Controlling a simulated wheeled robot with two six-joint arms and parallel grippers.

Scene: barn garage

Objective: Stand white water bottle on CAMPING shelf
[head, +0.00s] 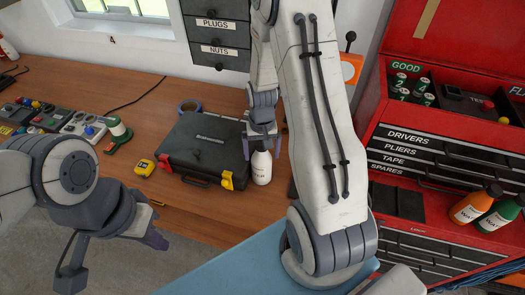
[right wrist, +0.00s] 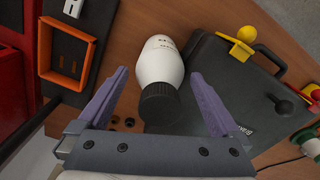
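The white water bottle (head: 261,168) stands upright on the wooden workbench, beside the right end of a black case. My right gripper (head: 262,143) is just above it, pointing down. In the right wrist view, the bottle (right wrist: 160,65) has its dark cap (right wrist: 159,103) between the two purple fingers of my right gripper (right wrist: 158,85). The fingers are open, with gaps on both sides. My left gripper (head: 150,238) is low at the left, away from the bottle; its finger opening is not clear. No shelf labelled CAMPING shows.
The black case (head: 203,150) with red and yellow latches lies close to the bottle. A red tool chest (head: 395,135) stands at right, with orange (head: 474,205) and green (head: 500,213) bottles.

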